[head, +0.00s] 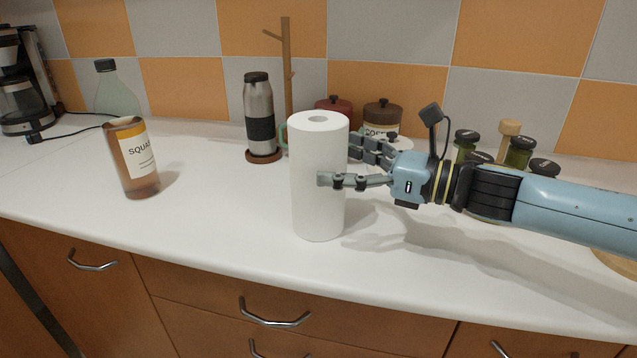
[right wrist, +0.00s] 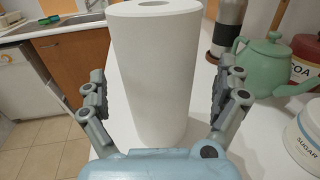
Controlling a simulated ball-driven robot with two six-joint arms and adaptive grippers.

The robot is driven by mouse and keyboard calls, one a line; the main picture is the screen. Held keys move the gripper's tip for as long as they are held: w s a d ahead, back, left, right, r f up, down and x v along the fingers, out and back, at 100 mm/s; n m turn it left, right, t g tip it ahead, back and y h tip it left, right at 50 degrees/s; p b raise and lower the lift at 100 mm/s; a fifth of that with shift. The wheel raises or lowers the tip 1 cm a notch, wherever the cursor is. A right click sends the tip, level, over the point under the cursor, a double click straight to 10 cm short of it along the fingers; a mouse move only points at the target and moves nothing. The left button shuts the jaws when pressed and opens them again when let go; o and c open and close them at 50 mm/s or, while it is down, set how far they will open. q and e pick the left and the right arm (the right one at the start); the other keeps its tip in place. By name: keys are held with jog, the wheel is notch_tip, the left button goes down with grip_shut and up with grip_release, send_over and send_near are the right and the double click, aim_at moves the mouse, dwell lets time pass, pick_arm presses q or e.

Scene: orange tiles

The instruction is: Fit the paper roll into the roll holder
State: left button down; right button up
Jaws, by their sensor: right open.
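The white paper roll (head: 318,190) stands upright on the counter in the middle of the head view. It also fills the middle of the right wrist view (right wrist: 156,75). My right gripper (head: 341,163) is open and reaches in from the right, with one finger on the near side of the roll and the other behind it. In the right wrist view my right gripper (right wrist: 161,80) has its fingers on either side of the roll, with small gaps showing. I cannot make out a roll holder for certain. My left gripper is not in view.
A steel flask (head: 259,115) and a wooden post with pegs (head: 287,70) stand behind the roll. A green teapot (right wrist: 262,62) and canisters are close behind. Spice jars (head: 519,152) stand behind my right arm. A bottle (head: 130,160) stands left; the counter (head: 225,205) between is clear.

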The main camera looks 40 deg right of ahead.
aim_at(313, 157)
jog(key=shift+w+a, duration=0.3)
jog(key=shift+w, duration=0.05)
jog(key=p+x, duration=0.2)
jog(key=x, duration=0.1)
jog(key=shift+w+a, duration=0.2)
jog(key=shift+w, duration=0.1)
jog(key=shift+w+a+f, duration=0.1)
jog(key=shift+w+a, duration=0.1)
jog(key=shift+w, duration=0.05)
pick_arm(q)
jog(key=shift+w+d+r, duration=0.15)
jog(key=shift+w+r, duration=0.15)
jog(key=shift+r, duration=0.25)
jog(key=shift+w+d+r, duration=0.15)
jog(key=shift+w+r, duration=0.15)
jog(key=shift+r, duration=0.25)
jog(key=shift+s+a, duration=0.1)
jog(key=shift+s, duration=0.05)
pick_arm(e)
jog(key=c, duration=1.1)
jog(key=shift+o, duration=0.2)
